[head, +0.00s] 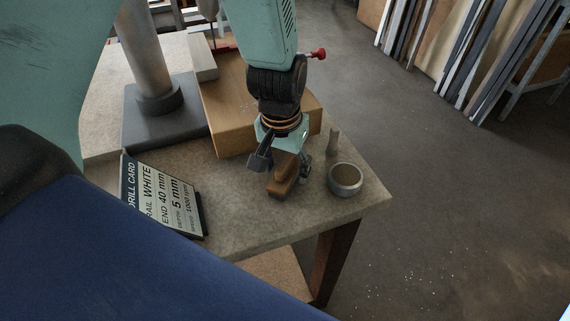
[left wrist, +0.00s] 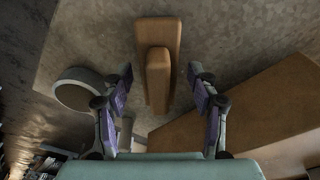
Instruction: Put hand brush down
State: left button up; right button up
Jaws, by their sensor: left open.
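The hand brush (head: 284,177), a brown wooden block with a raised handle, lies on the grey worktop (head: 245,215) near its front right. In the left wrist view the brush (left wrist: 157,60) sits between the spread fingers, with a gap on both sides. My left gripper (head: 282,170) points down over the brush and is open; its two fingers also show in the left wrist view (left wrist: 160,85). The brush's underside is hidden. My right gripper is not in view.
A round metal cup (head: 345,180) stands right of the brush, with a small upright peg (head: 333,142) behind it. A wooden box (head: 232,108) is close behind the gripper. A drill card (head: 160,196) stands at the left. The worktop's right edge is near.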

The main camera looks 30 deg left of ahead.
aim_at(281, 165)
pick_arm(q)
jog(key=shift+r, duration=0.1)
jog(key=r, duration=0.3)
jog(key=s+r+p, duration=0.1)
jog(key=r, duration=0.3)
jog(key=r+p, duration=0.1)
jog(key=r, duration=0.3)
jog(key=shift+s, duration=0.15)
jog(key=shift+s+r, duration=0.1)
jog(key=shift+r, duration=0.45)
jog(key=shift+a, duration=0.1)
